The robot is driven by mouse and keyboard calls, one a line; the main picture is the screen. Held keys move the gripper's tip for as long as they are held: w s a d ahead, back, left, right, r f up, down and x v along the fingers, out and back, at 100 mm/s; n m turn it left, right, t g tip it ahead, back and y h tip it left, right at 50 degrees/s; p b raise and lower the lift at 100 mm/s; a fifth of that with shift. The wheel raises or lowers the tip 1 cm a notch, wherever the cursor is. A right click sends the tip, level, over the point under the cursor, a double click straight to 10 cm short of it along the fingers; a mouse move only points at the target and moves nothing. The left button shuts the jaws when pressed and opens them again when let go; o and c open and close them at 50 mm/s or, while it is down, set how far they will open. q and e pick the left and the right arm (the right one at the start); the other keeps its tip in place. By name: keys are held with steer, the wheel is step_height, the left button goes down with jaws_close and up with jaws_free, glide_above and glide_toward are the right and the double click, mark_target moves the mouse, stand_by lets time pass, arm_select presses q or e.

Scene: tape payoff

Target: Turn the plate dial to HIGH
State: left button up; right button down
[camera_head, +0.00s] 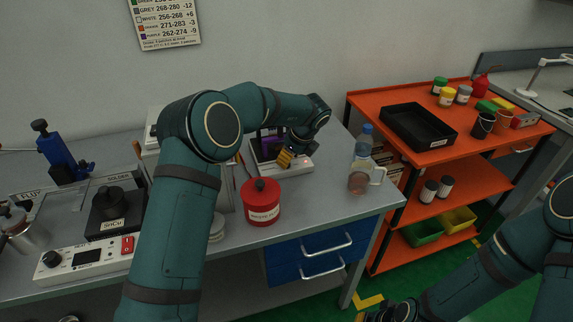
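My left gripper (286,160) points down at the front of a small white-fronted device (303,166) near the back of the grey bench. A small red light shows at the device's right front. Purple shows on its top, behind the gripper. The gripper hides part of the front, so I cannot see a dial or its setting there. Whether its fingers are open or shut is unclear. A long white unit (88,258) at the left front has a black knob (52,258), a dark display and a red switch. My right gripper (388,313) is low at the bottom edge, partly cut off.
A red lidded canister (261,202) stands in front of the device. A clear jug (361,176) and a bottle stand to its right. A black pot labelled SnCu (112,213) is at left. An orange cart (461,148) with a black tray stands right of the bench.

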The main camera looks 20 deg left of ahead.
arm_select(q)
steer(key=shift+x, duration=1.35)
steer(key=shift+o, duration=0.3)
jaws_close()
